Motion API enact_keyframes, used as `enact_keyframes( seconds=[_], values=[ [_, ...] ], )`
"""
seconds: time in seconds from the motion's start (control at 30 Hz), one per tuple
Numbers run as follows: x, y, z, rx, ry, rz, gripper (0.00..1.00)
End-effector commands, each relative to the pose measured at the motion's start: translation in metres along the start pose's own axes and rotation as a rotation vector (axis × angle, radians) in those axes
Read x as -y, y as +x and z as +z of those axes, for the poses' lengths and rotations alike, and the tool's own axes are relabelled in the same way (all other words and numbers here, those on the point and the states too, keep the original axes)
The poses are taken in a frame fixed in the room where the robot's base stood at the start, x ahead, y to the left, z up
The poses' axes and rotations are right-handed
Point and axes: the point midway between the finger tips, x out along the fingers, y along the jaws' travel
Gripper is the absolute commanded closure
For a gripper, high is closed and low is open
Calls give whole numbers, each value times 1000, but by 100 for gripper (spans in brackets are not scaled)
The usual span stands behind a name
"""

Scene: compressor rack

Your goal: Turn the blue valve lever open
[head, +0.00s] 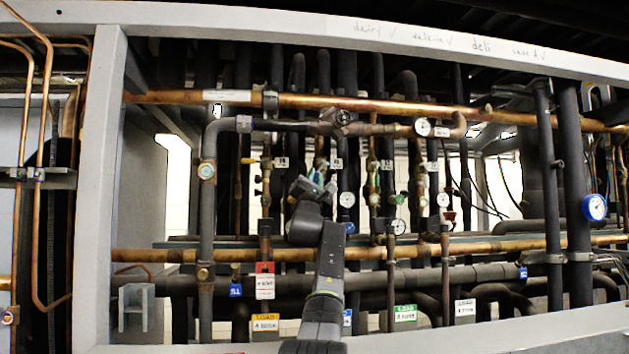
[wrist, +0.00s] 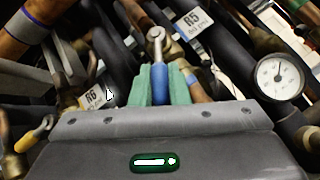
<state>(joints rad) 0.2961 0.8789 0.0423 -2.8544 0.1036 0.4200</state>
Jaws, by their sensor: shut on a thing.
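The blue valve lever (wrist: 162,84) shows in the wrist view, its blue grip between the two green fingers of my gripper (wrist: 160,86). The fingers are shut on it. The lever's bare metal end and bolt (wrist: 157,36) stick out beyond the fingertips. In the head view my gripper (head: 318,183) is among the pipes at the middle of the rack, at the end of my dark arm. The lever itself is too small to make out clearly there, and my gripper partly hides the valve.
A gauge (wrist: 277,76) and a tag marked R5 (wrist: 190,22) are close to my gripper. A yellow lever (wrist: 36,133) is at lower left. A copper pipe (head: 300,101) runs above, and another copper pipe (head: 190,255) runs below. Vertical pipes crowd both sides.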

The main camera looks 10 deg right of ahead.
Motion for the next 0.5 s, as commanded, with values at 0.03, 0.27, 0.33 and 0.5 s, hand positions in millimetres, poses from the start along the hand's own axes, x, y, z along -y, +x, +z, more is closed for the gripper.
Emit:
enact_keyframes(
  seconds=[0.03,0.27,0.33,0.5],
  values=[
    [1,0,-2,-2,-2,-1,100],
    [1,0,-2,-2,-2,0,100],
    [1,0,-2,-2,-2,0,100],
    [1,0,-1,-2,-2,0,63]
  ],
)
